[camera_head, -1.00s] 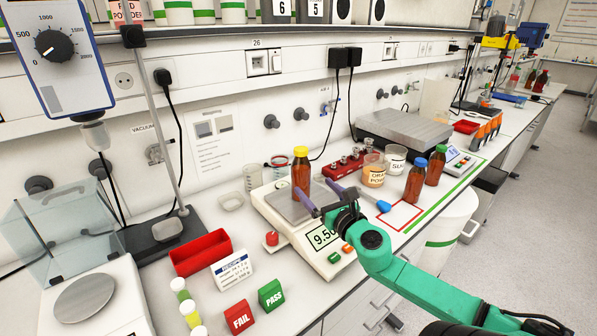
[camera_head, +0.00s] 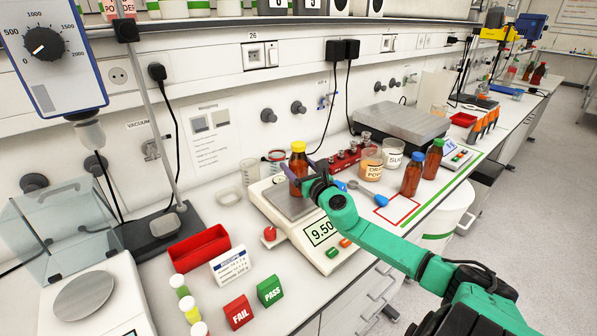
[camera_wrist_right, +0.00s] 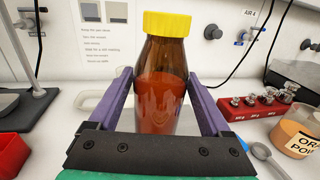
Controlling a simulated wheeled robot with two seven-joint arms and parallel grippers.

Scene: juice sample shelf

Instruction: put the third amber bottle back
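An amber bottle with a yellow cap (camera_head: 298,170) stands upright on the pan of the balance (camera_head: 292,208), whose display reads about 9.50. My right gripper (camera_head: 303,186) is at this bottle. In the right wrist view the bottle (camera_wrist_right: 165,85) stands between the two open purple fingers (camera_wrist_right: 161,105), with a small gap visible on the sides. Two other amber bottles, one with a blue cap (camera_head: 412,176) and one with a green cap (camera_head: 433,160), stand to the right by the red-outlined square (camera_head: 397,209). My left gripper is not in view.
A red weight block (camera_head: 342,161), an orange powder jar (camera_head: 371,165) and a sugar jar (camera_head: 393,154) stand behind my right arm.

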